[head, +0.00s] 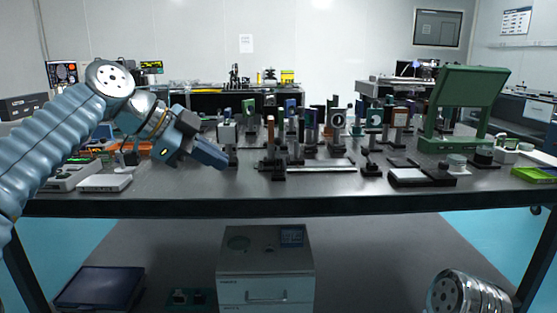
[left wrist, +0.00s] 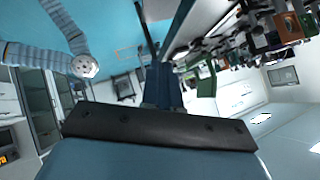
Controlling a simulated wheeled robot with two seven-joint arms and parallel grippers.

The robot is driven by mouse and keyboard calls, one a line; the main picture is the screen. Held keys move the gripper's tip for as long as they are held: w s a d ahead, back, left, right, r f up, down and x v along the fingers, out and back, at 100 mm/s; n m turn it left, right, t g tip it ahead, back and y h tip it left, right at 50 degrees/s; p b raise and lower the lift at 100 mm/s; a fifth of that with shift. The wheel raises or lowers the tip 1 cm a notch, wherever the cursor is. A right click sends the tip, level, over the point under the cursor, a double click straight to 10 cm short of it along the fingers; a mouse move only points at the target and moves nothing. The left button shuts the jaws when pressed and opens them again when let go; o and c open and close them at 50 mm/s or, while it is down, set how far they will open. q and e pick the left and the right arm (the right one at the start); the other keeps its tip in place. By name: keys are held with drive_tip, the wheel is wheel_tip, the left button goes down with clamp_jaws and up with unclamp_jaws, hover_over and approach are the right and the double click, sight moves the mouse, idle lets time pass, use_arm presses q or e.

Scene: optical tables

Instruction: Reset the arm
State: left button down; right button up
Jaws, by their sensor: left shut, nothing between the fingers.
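My left gripper (head: 211,155) is raised above the left part of the optical table (head: 222,204), with its arm coming in from the left in the head view. Its fingers are shut with nothing between them, and they point right and slightly down. In the left wrist view the closed fingers (left wrist: 163,86) show at the middle, with the table and its parts tilted behind. My right arm shows only as a rounded joint at the lower right of the head view; its gripper is out of the picture.
Several optical mounts on posts crowd the table's middle, beside a rail (head: 318,166). A green stand (head: 468,90) rises at the right. A white device (head: 104,183) sits near the left front edge. A white box unit (head: 265,270) and a dark case (head: 100,287) lie below the table.

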use_arm(q)
drive_tip(key=w+d+f+n+y, duration=0.1)
drive_tip(key=w+f+n, duration=0.2)
drive_tip(key=f, duration=0.8)
drive_tip(key=w+d+f+n+g+y, duration=0.1)
drive_tip(key=w+f+n, duration=0.2)
drive_tip(key=f, duration=0.9)
drive_tip(key=w+d+f+n, duration=0.1)
drive_tip(key=w+f+n, duration=0.2)
drive_tip(key=f, duration=0.8)
drive_tip(key=s+f+n+g+y, duration=0.1)
drive_tip(key=s+f+n, duration=0.1)
drive_tip(key=s+f, duration=0.5)
drive_tip(key=s+a+f+n, duration=0.1)
drive_tip(key=s+f+n, duration=0.15)
drive_tip(key=f, duration=0.75)
drive_tip(key=s+f+n+g+y, duration=0.1)
drive_tip(key=s+f+n, duration=0.3)
drive_tip(key=f, duration=0.5)
drive_tip(key=s+f+n, duration=0.1)
drive_tip(key=s+f, duration=0.2)
drive_tip(key=s, duration=0.5)
drive_tip(key=s+f+n+g, duration=0.1)
drive_tip(key=s+f, duration=0.3)
drive_tip(key=s, duration=0.5)
drive_tip(key=shift+s+a+f+n+y, duration=0.15)
drive_tip(key=shift+a+n+y, duration=0.25)
drive_tip(key=shift+n, duration=0.35)
